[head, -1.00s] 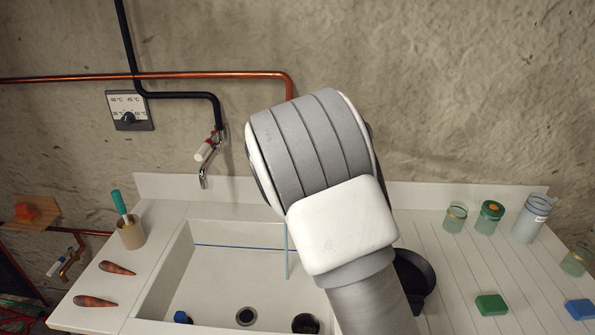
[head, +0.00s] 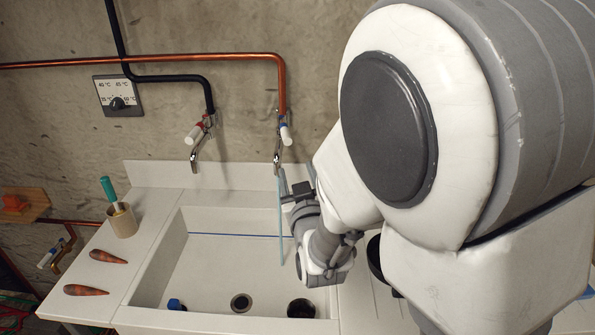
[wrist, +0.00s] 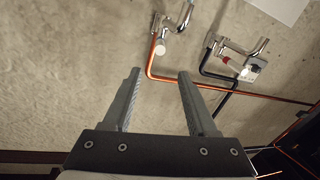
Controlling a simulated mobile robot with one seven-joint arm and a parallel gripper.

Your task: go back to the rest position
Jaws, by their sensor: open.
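My gripper (head: 297,185) is in front of the back wall, above the right rear part of the sink (head: 158,260). In the wrist view my gripper (wrist: 160,74) has its two grey fingers apart, with nothing between them. The blue-handled tap (head: 284,135) is close above it in the head view, and a thin pale-blue vertical streak below that tap passes beside the gripper. I cannot tell whether they touch. My arm covers the right half of the head view and hides most of the right-hand counter.
The red-handled tap (head: 198,133) is on the wall to the left. A blue object (head: 176,304) and a dark round object (head: 301,309) are in the sink. A black pan (head: 375,260) is partly hidden.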

